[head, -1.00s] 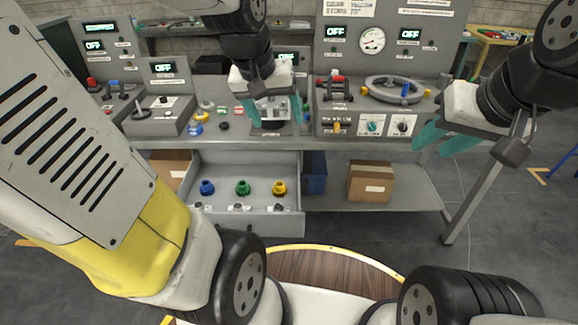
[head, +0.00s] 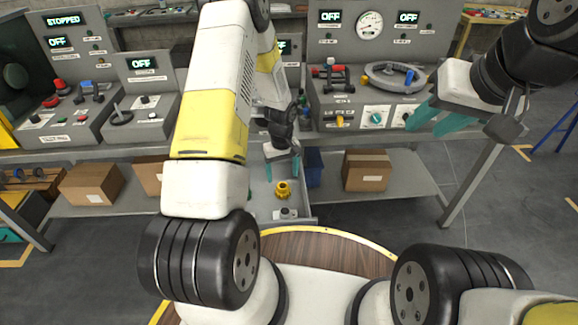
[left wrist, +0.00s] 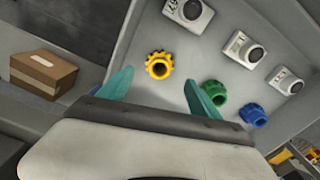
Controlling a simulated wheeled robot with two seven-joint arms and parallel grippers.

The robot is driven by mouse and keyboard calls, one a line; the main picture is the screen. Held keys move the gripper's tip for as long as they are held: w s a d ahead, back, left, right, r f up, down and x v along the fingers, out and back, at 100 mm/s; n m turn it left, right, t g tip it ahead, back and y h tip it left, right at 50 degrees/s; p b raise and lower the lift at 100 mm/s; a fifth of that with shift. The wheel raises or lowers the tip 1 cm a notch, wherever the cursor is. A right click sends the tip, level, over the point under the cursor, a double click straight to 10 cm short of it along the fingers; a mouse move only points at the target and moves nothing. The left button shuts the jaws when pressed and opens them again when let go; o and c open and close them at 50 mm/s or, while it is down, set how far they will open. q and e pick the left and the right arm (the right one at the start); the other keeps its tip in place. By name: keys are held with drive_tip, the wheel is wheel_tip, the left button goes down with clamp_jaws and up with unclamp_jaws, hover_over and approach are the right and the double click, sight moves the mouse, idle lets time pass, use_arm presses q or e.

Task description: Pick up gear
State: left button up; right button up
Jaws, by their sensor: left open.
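Three gears lie in an open grey drawer: a yellow gear (left wrist: 158,65), a green gear (left wrist: 213,92) and a blue gear (left wrist: 253,116). The yellow gear (head: 283,190) also shows in the head view, where my left arm hides the green and blue ones. My left gripper (head: 283,168) is over the drawer, just behind the yellow gear in the head view. In the left wrist view its teal fingers (left wrist: 158,82) are open and empty, with the yellow gear beyond and between the tips. My right gripper (head: 437,118) is open and empty, near the bench's right end.
Grey-white blocks with round fittings (left wrist: 244,48) line the drawer beside the gears. The bench edge (head: 340,138) and control panels stand behind. A cardboard box (head: 367,170) and a blue bin (head: 314,168) sit on the lower shelf to the right.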

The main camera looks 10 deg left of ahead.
sight(283, 190)
use_arm(q)
wheel_tip(283, 190, down, 8)
drive_tip(key=shift+w+f, duration=0.15)
drive_tip(key=shift+f, duration=0.05)
idle(0.3)
clamp_jaws()
